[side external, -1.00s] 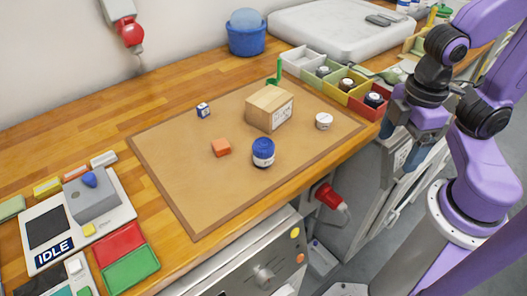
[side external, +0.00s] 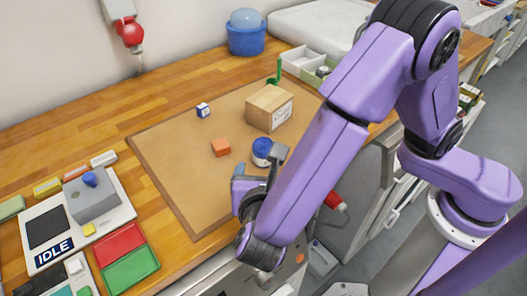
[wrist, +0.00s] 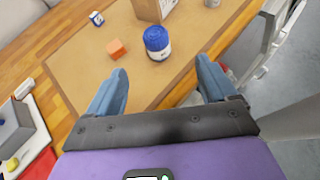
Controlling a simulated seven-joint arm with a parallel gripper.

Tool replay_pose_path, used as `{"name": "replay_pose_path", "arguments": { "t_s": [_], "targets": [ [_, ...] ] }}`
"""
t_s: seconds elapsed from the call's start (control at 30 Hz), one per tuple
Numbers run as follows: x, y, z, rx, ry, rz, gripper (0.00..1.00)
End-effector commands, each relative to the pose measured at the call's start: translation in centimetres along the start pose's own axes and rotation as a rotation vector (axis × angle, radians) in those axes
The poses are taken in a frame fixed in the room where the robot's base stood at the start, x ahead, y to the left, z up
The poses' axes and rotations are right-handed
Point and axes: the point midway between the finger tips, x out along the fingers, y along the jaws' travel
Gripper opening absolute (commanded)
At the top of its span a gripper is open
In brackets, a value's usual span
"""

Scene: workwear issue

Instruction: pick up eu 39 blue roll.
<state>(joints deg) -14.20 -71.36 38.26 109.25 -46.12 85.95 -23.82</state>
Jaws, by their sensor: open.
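The blue roll (side external: 262,147), a short upright cylinder with a blue top and a white label band, stands on the brown mat (side external: 185,165). In the wrist view the blue roll (wrist: 157,41) is ahead of my gripper, between the lines of its two fingers. The label is too small to read. My gripper (side external: 258,168) is open and empty at the mat's front edge, close to the roll on its near side. In the wrist view my gripper (wrist: 161,72) has its blue fingers wide apart, with bare mat between them.
On the mat are an orange block (side external: 220,147), a small blue-and-white box (side external: 203,110) and a cardboard box (side external: 270,108) behind the roll. A console marked IDLE (side external: 50,257) and red and green trays (side external: 120,243) stand at left. The mat's left part is clear.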

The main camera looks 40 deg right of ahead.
Motion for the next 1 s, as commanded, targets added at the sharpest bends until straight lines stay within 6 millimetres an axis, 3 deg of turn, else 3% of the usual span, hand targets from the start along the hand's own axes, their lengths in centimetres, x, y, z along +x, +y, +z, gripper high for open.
{"name": "replay_pose_path", "arguments": {
  "t_s": [0.1, 0.23, 0.7, 1.0],
  "targets": [
    [-0.7, 0.9, -0.7, -0.037, -0.045, 0.029, 0.85],
    [0.1, 1.2, -0.8, -0.046, -0.058, 0.035, 0.85],
    [8.6, 1.3, -0.3, -0.044, -0.055, 0.032, 0.85],
    [11.3, 1.5, -0.2, -0.045, -0.052, 0.037, 0.85]
  ]
}}
